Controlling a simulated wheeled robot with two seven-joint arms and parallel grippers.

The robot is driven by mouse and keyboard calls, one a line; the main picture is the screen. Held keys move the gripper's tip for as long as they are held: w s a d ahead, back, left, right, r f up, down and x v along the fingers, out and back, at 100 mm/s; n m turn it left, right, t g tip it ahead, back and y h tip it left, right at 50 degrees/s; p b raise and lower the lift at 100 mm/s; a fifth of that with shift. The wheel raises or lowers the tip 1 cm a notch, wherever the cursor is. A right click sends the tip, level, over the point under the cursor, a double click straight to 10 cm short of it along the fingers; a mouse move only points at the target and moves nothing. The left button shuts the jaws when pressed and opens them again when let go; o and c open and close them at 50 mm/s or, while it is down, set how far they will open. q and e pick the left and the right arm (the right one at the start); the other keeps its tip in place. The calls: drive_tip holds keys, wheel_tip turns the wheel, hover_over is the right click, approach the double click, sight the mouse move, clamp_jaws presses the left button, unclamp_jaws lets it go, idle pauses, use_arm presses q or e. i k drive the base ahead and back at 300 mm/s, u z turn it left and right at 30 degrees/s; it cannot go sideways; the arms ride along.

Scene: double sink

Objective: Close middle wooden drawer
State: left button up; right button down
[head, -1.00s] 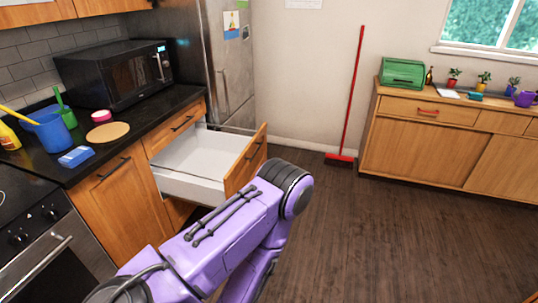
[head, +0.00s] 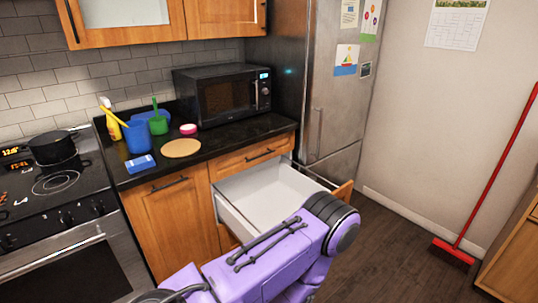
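A wooden drawer (head: 265,190) with a white inside stands pulled out of the cabinet under the black counter in the head view. It looks empty. A shut drawer (head: 254,155) with a dark handle is directly above it. One of my purple arms crosses the lower middle of the view and hides the near part of the open drawer and most of its front. Only the far corner of its wooden front shows. Neither of my grippers can be seen.
A microwave (head: 221,93), blue bucket (head: 137,137) and round board (head: 181,148) are on the counter. The stove (head: 55,200) is at left, the fridge (head: 335,90) behind the drawer. A red broom (head: 491,185) leans at right. Floor (head: 400,250) is clear.

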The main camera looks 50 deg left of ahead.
sight(251, 202)
drive_tip(key=u, duration=0.95)
drive_tip(key=i, duration=0.95)
drive_tip(key=u, duration=0.9)
